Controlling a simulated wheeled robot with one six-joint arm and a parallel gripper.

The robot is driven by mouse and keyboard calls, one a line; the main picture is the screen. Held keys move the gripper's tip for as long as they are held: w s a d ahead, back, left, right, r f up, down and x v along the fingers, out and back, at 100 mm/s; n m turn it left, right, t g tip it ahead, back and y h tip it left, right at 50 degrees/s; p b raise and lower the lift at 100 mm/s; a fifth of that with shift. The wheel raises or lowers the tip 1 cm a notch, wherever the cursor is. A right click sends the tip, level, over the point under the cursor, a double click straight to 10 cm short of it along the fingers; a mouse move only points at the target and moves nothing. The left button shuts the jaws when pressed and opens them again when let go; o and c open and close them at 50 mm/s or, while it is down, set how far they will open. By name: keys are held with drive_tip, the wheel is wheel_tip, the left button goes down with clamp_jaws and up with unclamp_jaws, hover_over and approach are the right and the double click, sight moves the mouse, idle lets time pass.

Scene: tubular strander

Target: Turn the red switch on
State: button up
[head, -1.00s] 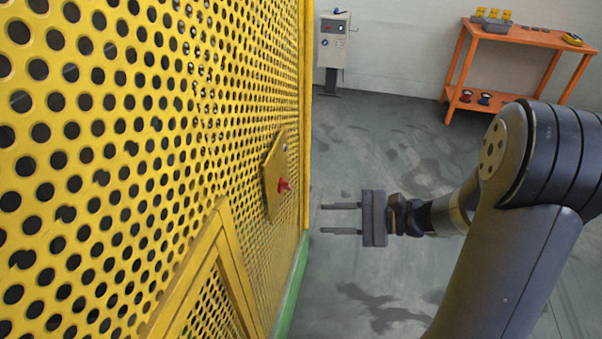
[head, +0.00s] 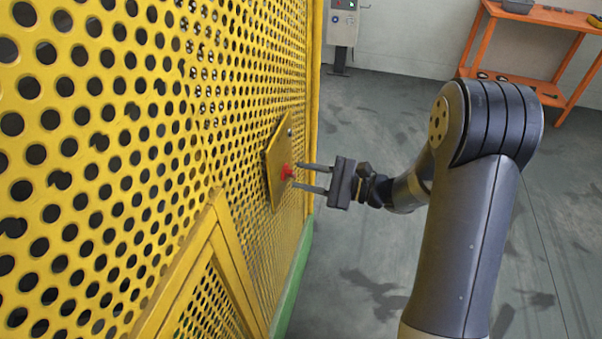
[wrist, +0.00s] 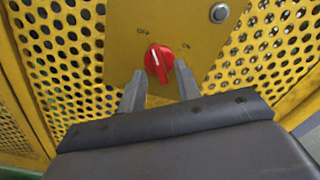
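The red switch (head: 287,172) is a rotary knob on a yellow plate (head: 276,150) fixed to the perforated guard. In the wrist view the red switch (wrist: 158,60) has a white line that points up and to the left, towards the OFF label (wrist: 143,30). The ON label (wrist: 188,46) is to its right. My gripper (head: 295,176) reaches the plate from the right. In the wrist view my gripper (wrist: 158,82) is open, with one finger on either side of the knob's lower part. I cannot tell whether the fingers touch it.
A round metal button (wrist: 219,12) sits on the plate, up and right of the knob. The yellow perforated guard (head: 120,130) fills the left side. A grey control box (head: 342,25) and an orange table (head: 520,80) stand at the back. The floor between is clear.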

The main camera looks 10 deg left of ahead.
drive_tip(key=shift+w+a, duration=0.1)
drive_tip(key=shift+a, duration=0.65)
drive_tip(key=shift+c, duration=0.2)
clamp_jaws()
